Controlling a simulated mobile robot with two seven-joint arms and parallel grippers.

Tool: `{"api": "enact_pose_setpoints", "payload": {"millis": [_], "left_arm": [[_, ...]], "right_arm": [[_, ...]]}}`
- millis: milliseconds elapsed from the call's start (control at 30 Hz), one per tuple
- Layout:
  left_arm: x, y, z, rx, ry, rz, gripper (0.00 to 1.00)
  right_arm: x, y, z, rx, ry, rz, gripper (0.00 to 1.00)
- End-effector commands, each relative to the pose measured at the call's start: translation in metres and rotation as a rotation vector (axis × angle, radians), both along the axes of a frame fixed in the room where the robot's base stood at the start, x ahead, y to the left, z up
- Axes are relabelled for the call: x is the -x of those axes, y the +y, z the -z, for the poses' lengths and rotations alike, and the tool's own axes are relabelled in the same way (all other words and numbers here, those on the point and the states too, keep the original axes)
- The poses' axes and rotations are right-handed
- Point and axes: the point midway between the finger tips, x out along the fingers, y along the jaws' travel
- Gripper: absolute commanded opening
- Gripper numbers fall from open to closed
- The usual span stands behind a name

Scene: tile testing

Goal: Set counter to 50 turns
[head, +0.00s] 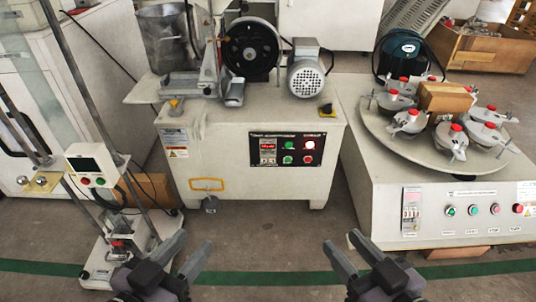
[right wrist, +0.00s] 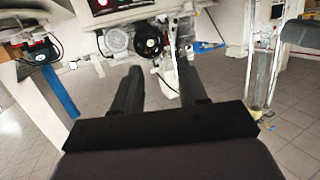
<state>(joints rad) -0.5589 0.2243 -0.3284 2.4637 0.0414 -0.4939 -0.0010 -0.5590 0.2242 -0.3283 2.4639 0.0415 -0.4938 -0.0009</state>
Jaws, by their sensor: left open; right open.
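A counter-like unit (head: 411,210) with a small red display and a block of thumbwheels or keys sits at the left of the right machine's front panel. Its digits are too small to read. The middle machine has a black control panel (head: 293,150) with a lit red display (head: 267,146) and several green and red buttons. I cannot tell which display is the task's counter. My left gripper (head: 194,241) is open and empty, low in front of the middle machine. My right gripper (head: 341,241) is open and empty, in front of the gap between both machines; its fingers also show in the right wrist view (right wrist: 158,62).
The right machine's round table (head: 388,127) carries several red-knobbed holders and a cardboard box (head: 445,101). A stand with a small control box (head: 90,164) is at left. The floor between my grippers is clear.

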Motion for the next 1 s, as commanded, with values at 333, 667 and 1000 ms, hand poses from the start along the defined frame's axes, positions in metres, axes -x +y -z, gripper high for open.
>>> {"api": "enact_pose_setpoints", "payload": {"millis": [333, 667, 1000], "left_arm": [[0.0, -0.0001, 0.0002, 0.0, 0.0, 0.0, 0.43], [-0.0001, -0.0002, 0.0003, 0.0, 0.0, 0.0, 0.43], [-0.0001, -0.0001, 0.0004, 0.0, 0.001, 0.0, 0.43]], "right_arm": [[-0.0001, -0.0001, 0.0, 0.0, -0.001, 0.0, 0.04], [-0.0001, -0.0001, 0.0, 0.0, -0.001, 0.0, 0.0], [-0.0001, -0.0002, 0.0002, 0.0, 0.0, 0.0, 0.0]]}}
